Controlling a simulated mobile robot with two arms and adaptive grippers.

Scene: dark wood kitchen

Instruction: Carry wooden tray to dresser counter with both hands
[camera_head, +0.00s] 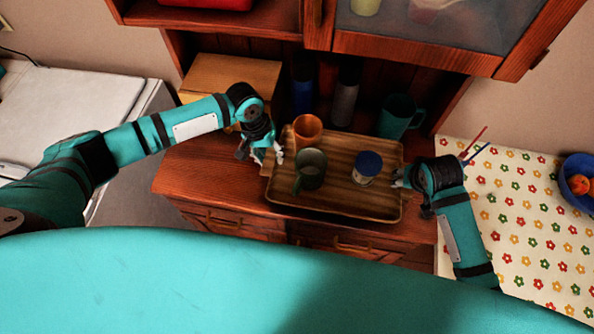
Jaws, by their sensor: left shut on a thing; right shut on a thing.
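The wooden tray (340,201) is at the dresser counter (195,172), its front edge reaching out to about the counter's front. I cannot tell if it rests on the counter or hangs just above it. On it stand an orange cup (307,130), a grey-green mug (311,168) and a small jar with a blue lid (367,168). My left gripper (273,157) is shut on the tray's left side. My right gripper (398,178) is shut on the tray's right side; its fingertips are small and partly hidden by the wrist.
Behind the tray stand a wooden box (232,75), a blue bottle (303,95), a grey bottle (344,100) and a teal mug (397,117). A glass-door cabinet (425,25) hangs above. At right, a flowered tablecloth (520,220) holds a blue fruit bowl (577,180).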

